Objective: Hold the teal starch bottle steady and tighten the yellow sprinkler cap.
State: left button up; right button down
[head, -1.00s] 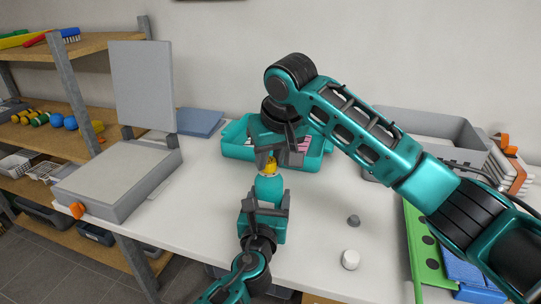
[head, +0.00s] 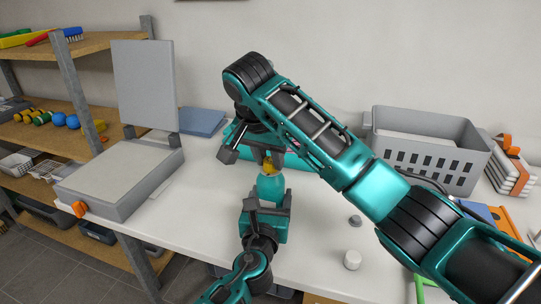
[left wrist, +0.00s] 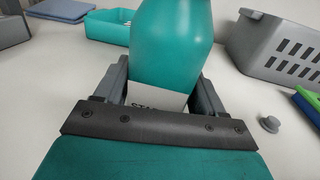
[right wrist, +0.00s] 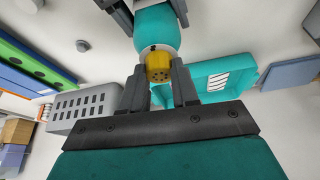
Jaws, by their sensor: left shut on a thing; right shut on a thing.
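The teal starch bottle (head: 271,187) stands upright at the middle of the white table. It fills the upper part of the left wrist view (left wrist: 171,45), with part of a label showing low on it. My left gripper (head: 267,207) is shut around the bottle's body from the front. The yellow sprinkler cap (right wrist: 158,67) sits at the bottle's neck, with small holes in its face. My right gripper (right wrist: 160,82) is shut on the cap, one finger on each side. In the head view the cap (head: 267,163) is partly hidden by the right gripper.
A teal tray (right wrist: 212,74) lies behind the bottle. A grey perforated basket (head: 430,150) stands at the back right. A grey stopper (head: 355,221) and a white lid-like piece (head: 352,260) lie to the right. A grey box with raised lid (head: 120,182) is at the left.

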pick_arm(q)
jog(key=shift+f, duration=0.3)
pick_arm(e)
jog(key=shift+r+m, duration=0.25)
jog(key=shift+m, duration=0.05)
jog(key=c, duration=1.3)
grip_release()
jog(key=o, duration=0.5)
jog(key=shift+f, duration=0.15)
pick_arm(q)
jog(key=shift+r, duration=0.1)
jog(key=shift+r, duration=0.1)
pick_arm(e)
jog(key=v, duration=1.2)
jog(key=shift+a, duration=0.15)
pick_arm(q)
jog(key=o, duration=1.4)
jog(key=shift+s, duration=0.1)
